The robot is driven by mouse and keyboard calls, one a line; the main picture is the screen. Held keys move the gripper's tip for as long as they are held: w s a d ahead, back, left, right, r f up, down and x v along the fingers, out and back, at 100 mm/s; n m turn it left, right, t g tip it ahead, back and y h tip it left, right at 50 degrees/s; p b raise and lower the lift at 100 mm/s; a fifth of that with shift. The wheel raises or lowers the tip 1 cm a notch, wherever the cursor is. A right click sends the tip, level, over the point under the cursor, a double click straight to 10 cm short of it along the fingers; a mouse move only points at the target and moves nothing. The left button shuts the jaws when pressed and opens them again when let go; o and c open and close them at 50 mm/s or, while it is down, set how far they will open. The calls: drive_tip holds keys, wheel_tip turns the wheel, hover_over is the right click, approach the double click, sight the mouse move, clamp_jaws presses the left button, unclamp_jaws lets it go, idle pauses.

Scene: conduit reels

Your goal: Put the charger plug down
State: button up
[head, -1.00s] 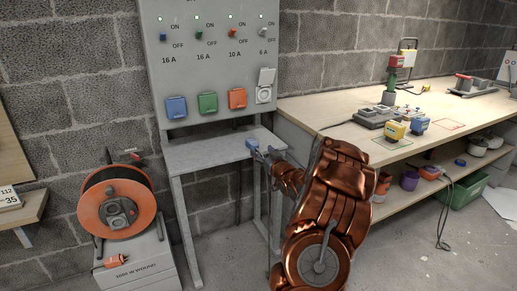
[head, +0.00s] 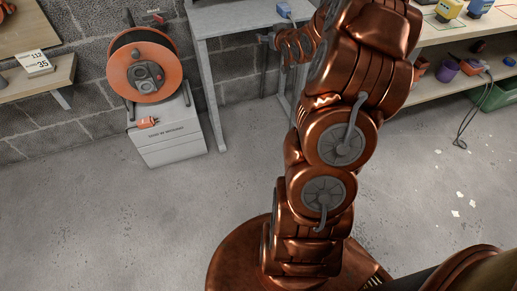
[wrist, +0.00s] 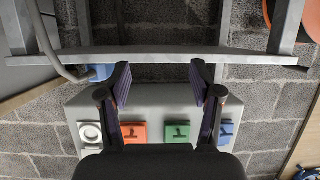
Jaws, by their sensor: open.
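The charger plug is a blue plug (head: 284,10) resting on the grey steel table (head: 235,20), near its right end at the top of the head view. In the wrist view, which is upside down, its blue body (wrist: 102,73) shows partly at the left behind the table edge, beside a grey cable. My gripper (wrist: 160,82) is open and empty, with bare space between its two fingers. In the head view my gripper (head: 267,38) is at the table's front edge, apart from the plug, below and left of it. The cable's far end is hidden.
An orange cable reel (head: 145,65) stands on a grey cabinet (head: 170,140) at left, with an orange plug (head: 148,122). A wooden workbench (head: 450,25) with a lower shelf is at right. Coloured sockets (wrist: 178,132) face the wrist view.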

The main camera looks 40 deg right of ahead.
drive_tip(key=s+a+f+g+y, duration=0.1)
drive_tip(key=s+a+g, duration=0.25)
drive_tip(key=a, duration=0.35)
drive_tip(key=s+a+f+n+g+y, duration=0.1)
drive_tip(key=s+a+g, duration=0.1)
drive_tip(key=s+a, duration=0.35)
drive_tip(key=s+a+f+g, duration=0.1)
drive_tip(key=s+a+g, duration=0.15)
drive_tip(key=a, duration=0.55)
drive_tip(key=s+a+r+g, duration=0.1)
drive_tip(key=s+a+g, duration=0.2)
drive_tip(key=s+a, duration=0.3)
drive_tip(key=s+a+r+n+g+y, duration=0.1)
drive_tip(key=s+a, duration=0.5)
drive_tip(key=s, duration=0.8)
drive_tip(key=s+a+r+n+g+y, duration=0.1)
drive_tip(key=s+a+g, duration=0.3)
drive_tip(key=s, duration=0.6)
drive_tip(key=shift+s+a+r+g, duration=0.2)
drive_tip(key=shift+s+a+g, duration=0.15)
drive_tip(key=shift+a, duration=0.65)
wheel_tip(320, 180, up, 31)
drive_tip(key=w+t+p, duration=0.1)
drive_tip(key=t+p, duration=0.1)
drive_tip(key=p, duration=2.7)
drive_tip(key=shift+d, duration=0.15)
